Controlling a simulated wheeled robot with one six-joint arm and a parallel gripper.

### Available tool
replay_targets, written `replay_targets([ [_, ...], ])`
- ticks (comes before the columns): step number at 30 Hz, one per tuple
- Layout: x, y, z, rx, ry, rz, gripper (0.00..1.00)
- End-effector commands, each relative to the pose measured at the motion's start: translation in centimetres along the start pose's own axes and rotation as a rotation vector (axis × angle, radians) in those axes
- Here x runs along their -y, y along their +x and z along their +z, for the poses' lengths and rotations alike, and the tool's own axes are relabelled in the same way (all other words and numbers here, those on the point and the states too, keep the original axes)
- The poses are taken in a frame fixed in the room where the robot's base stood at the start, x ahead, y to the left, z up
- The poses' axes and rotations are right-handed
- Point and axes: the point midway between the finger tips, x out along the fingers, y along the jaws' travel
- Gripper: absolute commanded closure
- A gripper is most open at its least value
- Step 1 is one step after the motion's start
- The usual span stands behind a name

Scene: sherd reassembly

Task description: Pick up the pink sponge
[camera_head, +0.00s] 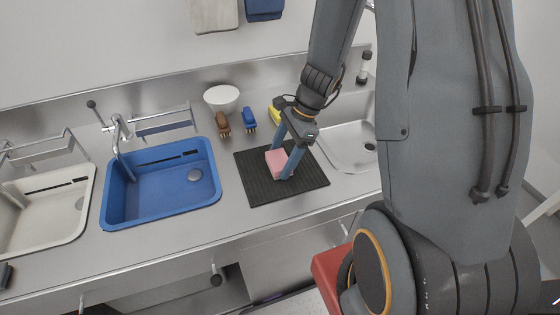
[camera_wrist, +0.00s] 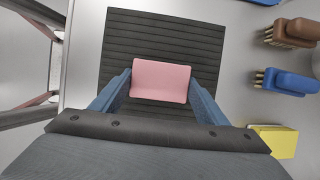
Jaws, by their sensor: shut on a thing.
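The pink sponge (camera_head: 279,163) is at the middle of the black ribbed mat (camera_head: 255,186) on the steel counter. My gripper (camera_head: 285,163) points down over the mat, with one blue finger on each side of the sponge. In the wrist view the pink sponge (camera_wrist: 161,80) sits between the two blue fingers of my gripper (camera_wrist: 160,88), which touch its left and right sides. The gripper is shut on the sponge. I cannot tell whether the sponge rests on the mat (camera_wrist: 150,32) or is slightly above it.
A blue basin (camera_head: 160,211) lies left of the mat, and a steel sink (camera_head: 345,145) right of it. Behind the mat are a brown brush (camera_head: 223,124), a blue brush (camera_head: 249,119), a yellow block (camera_head: 275,115) and a white bowl (camera_head: 221,98).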

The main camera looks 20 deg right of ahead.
Motion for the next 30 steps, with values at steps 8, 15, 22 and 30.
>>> replay_targets([
  [8,0.1,-1.0,0.4,0.0,-0.002,-0.002,0.57],
  [15,0.1,-3.9,1.6,-0.001,-0.002,-0.004,0.57],
  [22,0.1,-6.9,2.8,-0.001,-0.002,-0.004,0.57],
  [30,0.0,-8.9,3.7,0.0,-0.001,-0.001,0.57],
])
